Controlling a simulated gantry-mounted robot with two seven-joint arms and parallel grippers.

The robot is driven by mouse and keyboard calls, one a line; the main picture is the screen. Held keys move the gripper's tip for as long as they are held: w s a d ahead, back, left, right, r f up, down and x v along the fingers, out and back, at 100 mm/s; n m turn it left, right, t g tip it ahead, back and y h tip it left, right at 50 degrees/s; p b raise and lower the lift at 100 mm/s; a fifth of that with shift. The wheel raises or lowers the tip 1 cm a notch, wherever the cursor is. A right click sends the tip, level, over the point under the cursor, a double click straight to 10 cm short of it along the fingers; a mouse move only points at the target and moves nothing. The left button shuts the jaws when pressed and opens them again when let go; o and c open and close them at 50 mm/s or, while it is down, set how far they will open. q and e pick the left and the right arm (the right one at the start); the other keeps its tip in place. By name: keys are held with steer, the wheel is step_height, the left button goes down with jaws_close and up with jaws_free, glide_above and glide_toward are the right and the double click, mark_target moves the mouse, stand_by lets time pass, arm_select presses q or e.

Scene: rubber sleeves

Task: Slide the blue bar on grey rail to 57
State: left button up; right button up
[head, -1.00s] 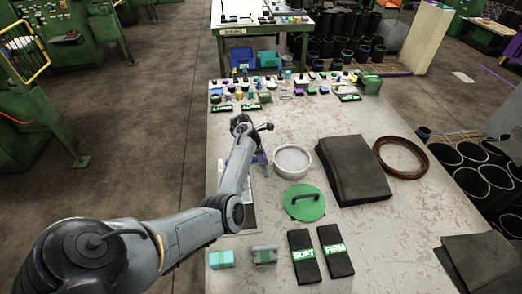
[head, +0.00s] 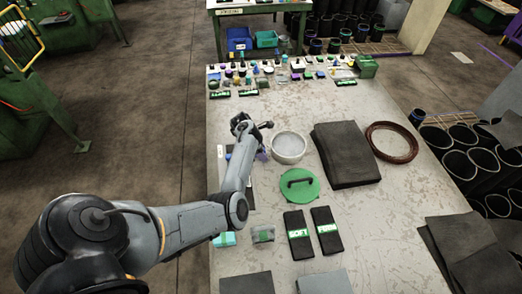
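My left gripper (head: 254,131) is over the left side of the table, just left of the white bowl. Its fingertips are small and partly hidden, so I cannot tell whether it is open or shut. A pale strip (head: 221,163) with a dark plate beside it lies under my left arm along the table's left edge; it may be the grey rail, mostly hidden by the arm. A small blue patch (head: 229,149) shows by its far end, possibly the bar. The numbers are too small to read. My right gripper is not in view.
A white bowl (head: 288,147), green lidded disc (head: 299,186), black sheet stack (head: 345,154) and brown ring (head: 391,142) lie right of the gripper. SOFT (head: 298,235) and FIRM (head: 326,231) packs lie nearer. Small parts line the far edge.

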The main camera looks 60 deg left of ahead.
arm_select(q)
steer(key=shift+a, duration=0.2)
steer(key=p+v, duration=0.2)
steer(key=v, duration=0.9)
steer(key=shift+p, duration=0.4)
steer(key=shift+w+d, duration=0.1)
